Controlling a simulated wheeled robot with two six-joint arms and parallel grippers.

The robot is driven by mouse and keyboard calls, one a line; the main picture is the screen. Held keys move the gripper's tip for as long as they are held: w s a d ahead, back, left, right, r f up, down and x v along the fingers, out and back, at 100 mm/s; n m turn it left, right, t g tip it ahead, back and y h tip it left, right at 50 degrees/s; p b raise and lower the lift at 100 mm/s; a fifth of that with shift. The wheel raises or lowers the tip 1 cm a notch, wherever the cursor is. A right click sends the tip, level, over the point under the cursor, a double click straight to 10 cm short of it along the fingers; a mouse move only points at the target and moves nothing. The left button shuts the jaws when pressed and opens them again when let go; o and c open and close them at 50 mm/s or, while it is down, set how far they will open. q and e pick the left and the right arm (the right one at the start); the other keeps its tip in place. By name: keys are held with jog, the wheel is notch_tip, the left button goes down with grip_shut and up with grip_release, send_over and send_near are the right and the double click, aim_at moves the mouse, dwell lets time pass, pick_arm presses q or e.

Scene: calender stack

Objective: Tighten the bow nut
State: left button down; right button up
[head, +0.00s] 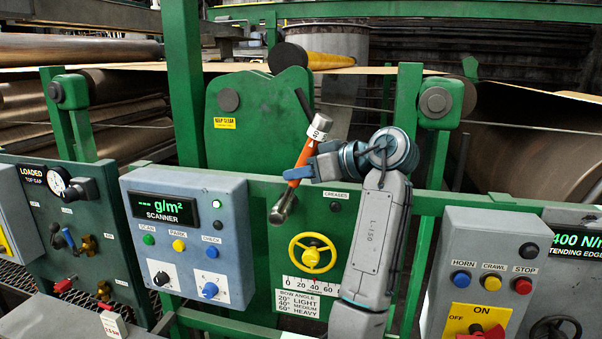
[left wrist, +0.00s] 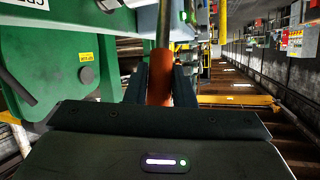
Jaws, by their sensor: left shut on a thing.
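My left gripper (head: 303,173) is shut on the orange handle of a metal-ended tool (head: 305,153), in front of the green machine plate. The tool is tilted; its upper end bears a white "40" label, and its dark lower end hangs above and left of the yellow handwheel (head: 312,253). In the left wrist view the orange handle (left wrist: 160,78) stands between the dark fingers. A bow angle scale (head: 310,287) lies below the wheel. I cannot pick out the bow nut with certainty. My right gripper is not in view.
A grey box with horn, crawl and stop buttons (head: 490,265) stands at right. A green rail (head: 245,187) crosses between them. Large rollers (head: 525,150) lie behind.

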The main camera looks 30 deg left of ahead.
pick_arm(q)
jog(key=shift+w+a+r+p, duration=0.1)
jog(key=shift+w+a+p, duration=0.1)
jog(key=shift+w, duration=0.6)
jog(key=shift+w+a+p, duration=0.15)
jog(key=shift+w+p, duration=0.05)
jog(key=shift+w, duration=0.55)
jog(key=c, duration=2)
grip_release()
grip_shut()
jog(key=shift+d, duration=0.1)
jog(key=shift+d+f+y+b, duration=0.3)
jog(key=shift+d+y+b, duration=0.1)
jog(key=shift+b, duration=0.1)
jog(key=shift+w+f, duration=0.1)
jog(key=shift+f, duration=0.05)
